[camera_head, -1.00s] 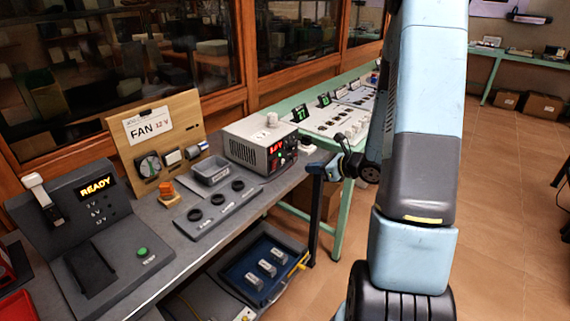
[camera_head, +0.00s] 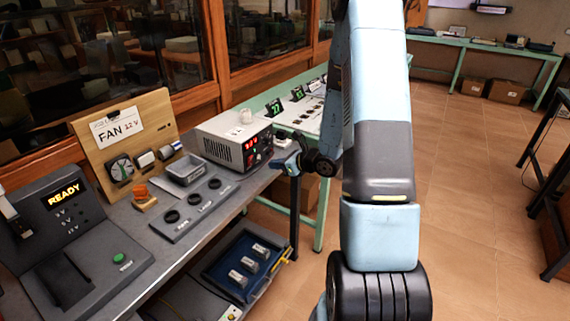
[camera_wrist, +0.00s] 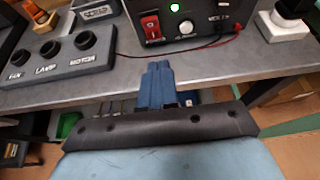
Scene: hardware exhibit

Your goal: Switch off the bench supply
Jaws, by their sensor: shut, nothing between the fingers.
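The bench supply (camera_head: 225,144) is a grey box with a dark front panel on the bench, its red display lit in the head view. In the wrist view its front panel (camera_wrist: 212,38) shows a red rocker switch (camera_wrist: 151,26), a lit green light (camera_wrist: 175,8) and a white knob (camera_wrist: 186,27). I cannot tell the switch's position. My gripper (camera_wrist: 157,66) is shut and empty, its blue fingertips pointing at the panel just below the switch, apart from it. It also shows in the head view (camera_head: 283,164), right of the supply's front.
A dark socket strip (camera_wrist: 60,61) labelled fan, lamp and motor lies left of the supply. A red and black lead (camera_wrist: 215,42) lies in front of the panel. A blue tray (camera_head: 245,265) with metal parts sits below the bench edge.

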